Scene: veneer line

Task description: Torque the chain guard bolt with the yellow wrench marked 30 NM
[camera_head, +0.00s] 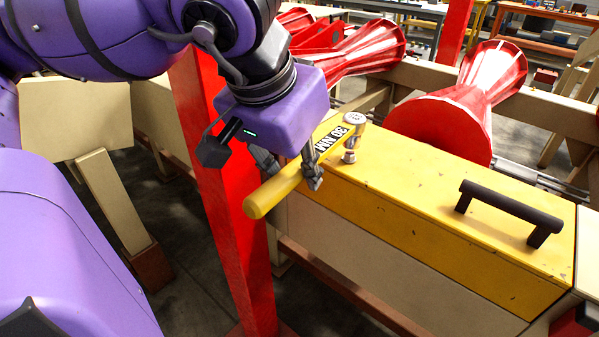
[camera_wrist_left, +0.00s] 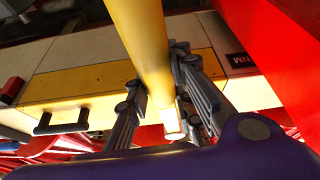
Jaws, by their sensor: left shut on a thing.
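The yellow wrench (camera_head: 275,192), with "30 NM" on a black label, is in my left gripper (camera_head: 290,172). The fingers are shut around its handle, which slants down to the left in the head view. Its round grey head (camera_head: 354,118) is at the upper right end. The chain guard bolt (camera_head: 349,156) stands on the yellow guard (camera_head: 415,215), just below the head in the picture. I cannot tell whether head and bolt touch. The left wrist view shows the yellow handle (camera_wrist_left: 142,40) between the fingers (camera_wrist_left: 160,105). My right gripper is not in view.
The guard carries a black handle (camera_head: 510,212) on its right part. A red post (camera_head: 225,215) rises beside my left gripper. Red flared rollers (camera_head: 450,115) lie behind the guard.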

